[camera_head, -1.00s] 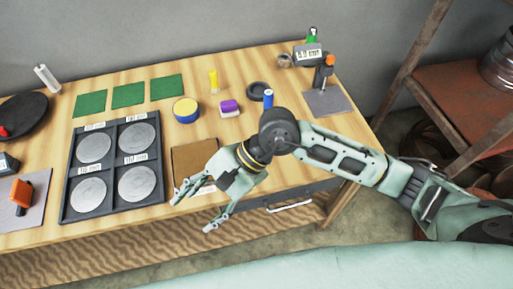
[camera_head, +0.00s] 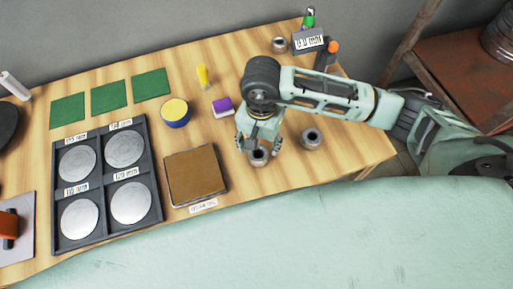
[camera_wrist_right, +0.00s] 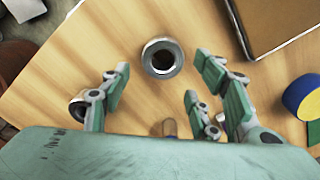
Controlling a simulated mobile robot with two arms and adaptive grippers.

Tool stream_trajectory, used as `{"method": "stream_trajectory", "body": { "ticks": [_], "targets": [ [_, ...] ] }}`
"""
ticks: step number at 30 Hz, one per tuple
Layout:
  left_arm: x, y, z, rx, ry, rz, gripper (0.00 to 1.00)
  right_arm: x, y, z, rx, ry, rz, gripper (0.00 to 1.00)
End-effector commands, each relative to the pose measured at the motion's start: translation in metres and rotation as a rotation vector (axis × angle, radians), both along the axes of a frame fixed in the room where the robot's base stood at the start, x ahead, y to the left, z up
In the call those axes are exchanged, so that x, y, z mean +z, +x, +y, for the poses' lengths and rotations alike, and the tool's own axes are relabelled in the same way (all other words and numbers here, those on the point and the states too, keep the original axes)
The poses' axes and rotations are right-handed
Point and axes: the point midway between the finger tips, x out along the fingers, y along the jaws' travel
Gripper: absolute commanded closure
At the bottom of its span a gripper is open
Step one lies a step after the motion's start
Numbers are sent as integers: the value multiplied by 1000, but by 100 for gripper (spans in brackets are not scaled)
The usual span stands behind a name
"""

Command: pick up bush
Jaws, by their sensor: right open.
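A grey metal bush (camera_head: 258,160) stands on the wooden table between the downward fingers of my right gripper (camera_head: 258,147). In the right wrist view this bush (camera_wrist_right: 163,73) is an upright ring with a dark hole, lying ahead of the spread fingers (camera_wrist_right: 160,90). The right gripper is open and empty. A second bush (camera_head: 311,143) stands to its right on the table; in the right wrist view this one (camera_wrist_right: 78,110) is partly hidden behind a finger. A third ring-like bush (camera_head: 279,45) sits at the back near a labelled grey block. My left gripper is out of view.
A brown square pad (camera_head: 195,175) lies left of the gripper. Further left is a dark tray (camera_head: 108,163) with silver discs. A blue-yellow cylinder (camera_head: 175,113), a purple-white block (camera_head: 222,106) and green mats (camera_head: 110,97) lie behind. The table's front edge is close to the bushes.

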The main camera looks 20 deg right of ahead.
Motion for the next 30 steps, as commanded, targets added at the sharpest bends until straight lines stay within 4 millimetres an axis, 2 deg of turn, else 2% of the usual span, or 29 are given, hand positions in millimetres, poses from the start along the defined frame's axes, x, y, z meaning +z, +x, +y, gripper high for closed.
{"method": "stream_trajectory", "body": {
  "ticks": [1, 3, 6, 8, 13, 18, 21, 30],
  "targets": [
    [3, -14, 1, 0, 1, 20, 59, -4, -1, 0, 0, -1, 2, 44],
    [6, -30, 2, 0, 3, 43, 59, -11, -2, 1, -2, 0, 4, 44],
    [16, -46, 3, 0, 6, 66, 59, -24, -4, 2, -1, -1, 6, 44],
    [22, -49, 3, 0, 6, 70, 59, -33, -4, 2, -1, 0, 5, 44],
    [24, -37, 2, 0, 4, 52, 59, -55, -3, 2, 0, 2, 1, 44],
    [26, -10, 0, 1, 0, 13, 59, -59, -2, 2, 1, 2, -1, 44],
    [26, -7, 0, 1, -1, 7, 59, -59, -2, 2, 1, 2, -1, 44],
    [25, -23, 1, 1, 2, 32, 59, -59, -2, 2, 0, 2, -1, 70]
  ]
}}
